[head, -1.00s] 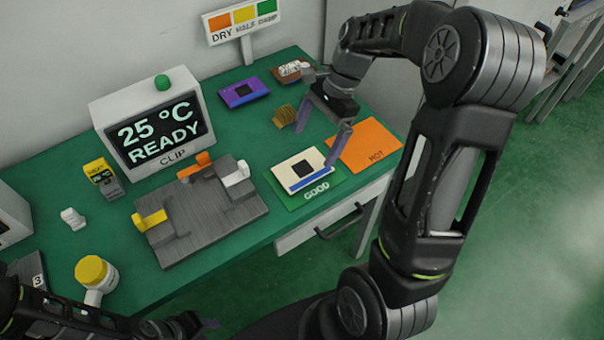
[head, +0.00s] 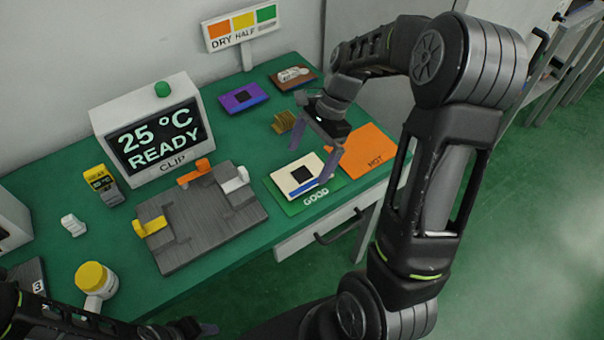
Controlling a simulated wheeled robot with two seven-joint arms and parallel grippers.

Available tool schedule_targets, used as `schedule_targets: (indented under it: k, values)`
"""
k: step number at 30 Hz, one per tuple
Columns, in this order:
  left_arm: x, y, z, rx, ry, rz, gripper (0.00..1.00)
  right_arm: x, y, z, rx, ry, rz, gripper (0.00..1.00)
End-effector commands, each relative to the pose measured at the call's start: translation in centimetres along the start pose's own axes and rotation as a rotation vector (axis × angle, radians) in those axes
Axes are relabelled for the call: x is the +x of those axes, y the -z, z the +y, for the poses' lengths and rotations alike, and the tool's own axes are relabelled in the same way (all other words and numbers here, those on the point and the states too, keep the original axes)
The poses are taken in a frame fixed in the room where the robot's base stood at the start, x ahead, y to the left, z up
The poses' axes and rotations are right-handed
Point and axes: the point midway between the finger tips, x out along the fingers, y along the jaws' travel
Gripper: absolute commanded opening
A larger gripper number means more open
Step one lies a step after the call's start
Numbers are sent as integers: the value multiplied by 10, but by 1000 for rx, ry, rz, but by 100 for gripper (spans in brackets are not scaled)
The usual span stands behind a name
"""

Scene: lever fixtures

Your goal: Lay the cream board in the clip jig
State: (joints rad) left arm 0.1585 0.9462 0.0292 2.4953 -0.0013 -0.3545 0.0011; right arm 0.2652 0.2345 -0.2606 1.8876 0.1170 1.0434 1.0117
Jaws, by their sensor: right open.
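The cream board (head: 284,179), with a dark square and a blue strip along its front edge, lies flat on the green GOOD mat (head: 332,188). The grey clip jig (head: 212,228) stands left of it and holds no board. It has an orange clip (head: 196,173), a white clip (head: 236,180) and a yellow clip (head: 151,227). My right gripper (head: 311,164) is open and empty, its fingers hanging over the back and right side of the cream board; contact cannot be told. My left gripper (head: 208,329) is at the bottom edge, mostly cut off, its opening unclear.
The CLIP display (head: 157,165) reads 25 °C READY behind the jig. An orange HOT mat (head: 372,152) lies right of the board. A purple board (head: 241,98), a brown sponge-like block (head: 285,121) and another board (head: 293,76) lie behind.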

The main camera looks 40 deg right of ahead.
Motion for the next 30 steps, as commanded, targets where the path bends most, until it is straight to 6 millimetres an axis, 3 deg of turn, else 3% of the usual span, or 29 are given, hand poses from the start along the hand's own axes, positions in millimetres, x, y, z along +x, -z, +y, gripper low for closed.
schedule_targets:
  k: [9, 27, 30]
  values:
    - [-6, 0, 2, 0, 0, -1, 36, 40, 0, 0, 1, -3, -1, 100]
    - [-5, 0, 2, 0, 0, -1, 36, 41, 1, 0, 0, -1, 0, 100]
    - [-5, 0, 2, 0, 0, -1, 36, 41, 1, 0, 0, -1, 0, 93]
